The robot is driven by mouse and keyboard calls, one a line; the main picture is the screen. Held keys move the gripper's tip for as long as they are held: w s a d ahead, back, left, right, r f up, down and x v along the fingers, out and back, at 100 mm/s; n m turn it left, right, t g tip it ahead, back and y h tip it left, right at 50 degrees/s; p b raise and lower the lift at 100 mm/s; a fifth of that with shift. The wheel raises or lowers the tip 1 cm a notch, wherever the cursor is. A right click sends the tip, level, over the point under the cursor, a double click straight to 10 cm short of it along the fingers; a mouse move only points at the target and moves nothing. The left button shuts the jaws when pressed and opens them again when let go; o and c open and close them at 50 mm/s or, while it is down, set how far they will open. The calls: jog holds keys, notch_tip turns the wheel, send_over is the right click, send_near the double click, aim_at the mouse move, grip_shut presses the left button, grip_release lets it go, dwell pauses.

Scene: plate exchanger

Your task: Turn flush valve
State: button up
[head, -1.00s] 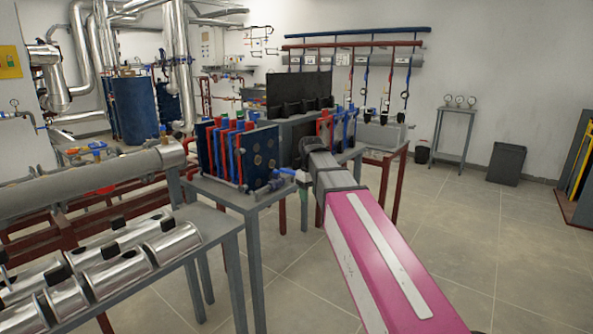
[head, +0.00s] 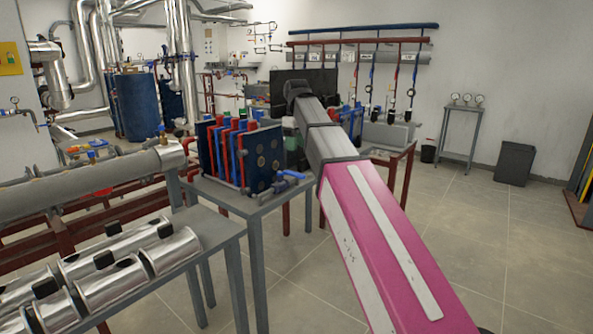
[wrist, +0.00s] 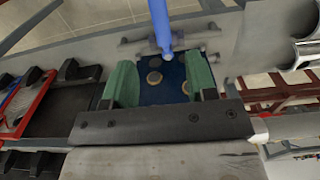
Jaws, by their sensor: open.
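A small grey valve with a blue lever (head: 289,177) sits at the front right foot of the plate exchanger (head: 262,155), which has dark blue plates and red and blue pipes. In the wrist view the blue lever (wrist: 159,22) comes in from the top edge, and its pipe crosses behind it. My gripper (wrist: 160,73) is open, with green fingers apart on either side. Between them I see the dark blue end plate with round bolts, lower in the scene. The lever's end is just ahead of the fingertips, with no contact visible. In the head view my arm partly hides the gripper.
The exchanger stands on a grey table (head: 257,206). Silver pipe sections (head: 120,265) lie on a nearer table at left. Behind my arm are a black panel and another table with fittings. Tiled floor at right is clear, with a dark bin (head: 515,163) by the wall.

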aim_at(297, 172)
notch_tip(297, 172, down, 10)
jog(key=shift+f, duration=0.25)
dwell(0.4)
grip_shut()
